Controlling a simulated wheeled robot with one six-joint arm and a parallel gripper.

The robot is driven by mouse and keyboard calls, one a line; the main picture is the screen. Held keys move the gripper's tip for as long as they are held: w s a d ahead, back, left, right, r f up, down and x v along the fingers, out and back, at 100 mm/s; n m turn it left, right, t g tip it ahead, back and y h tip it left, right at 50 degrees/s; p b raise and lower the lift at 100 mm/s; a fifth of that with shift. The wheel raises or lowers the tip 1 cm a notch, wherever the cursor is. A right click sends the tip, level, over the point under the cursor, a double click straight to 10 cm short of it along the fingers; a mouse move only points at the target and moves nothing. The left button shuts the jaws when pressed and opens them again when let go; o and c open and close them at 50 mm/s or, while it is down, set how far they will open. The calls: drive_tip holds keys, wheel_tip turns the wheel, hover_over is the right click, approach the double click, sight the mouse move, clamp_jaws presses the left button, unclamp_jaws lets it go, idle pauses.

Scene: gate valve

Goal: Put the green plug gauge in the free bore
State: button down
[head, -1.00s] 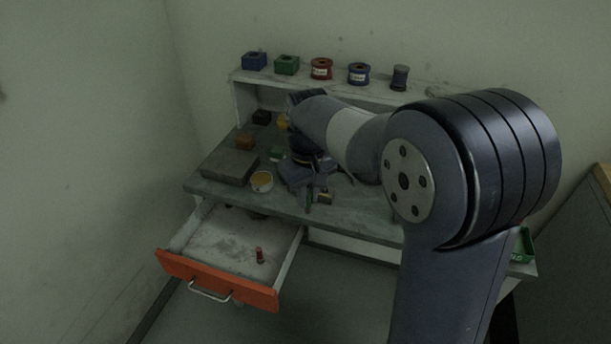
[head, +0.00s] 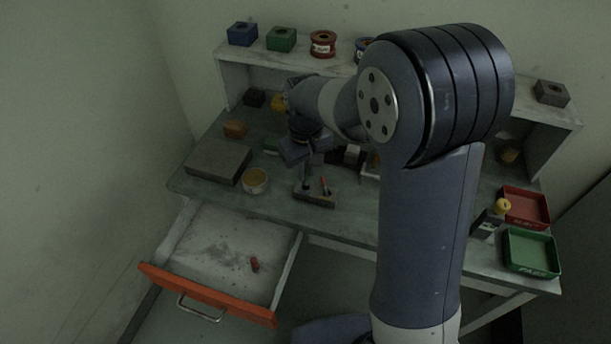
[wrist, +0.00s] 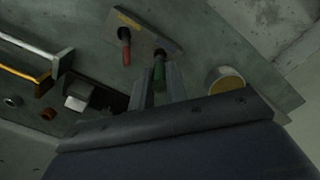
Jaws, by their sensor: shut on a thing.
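The gauge block (head: 314,199) lies near the table's front edge; the wrist view shows its face (wrist: 150,27) too. A red plug gauge (head: 324,185) stands in one end of the block, also seen in the wrist view (wrist: 125,42). My gripper (wrist: 159,85) is shut on the green plug gauge (wrist: 159,70). The green gauge's far end meets the block at the other bore in the wrist view; I cannot tell how far it is in. In the head view my gripper (head: 306,172) is over the block's left part.
An orange-fronted drawer (head: 205,294) stands open below, with a red piece (head: 254,264) inside. A grey slab (head: 218,160) and a round yellow-topped tin (head: 255,181) lie left of the block. Red (head: 527,207) and green (head: 531,251) trays are at the right.

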drive_tip(key=shift+f, duration=1.75)
drive_tip(key=shift+f, duration=0.1)
drive_tip(key=c, duration=1.4)
unclamp_jaws()
wheel_tip(320, 180, up, 12)
drive_tip(key=shift+r, duration=0.15)
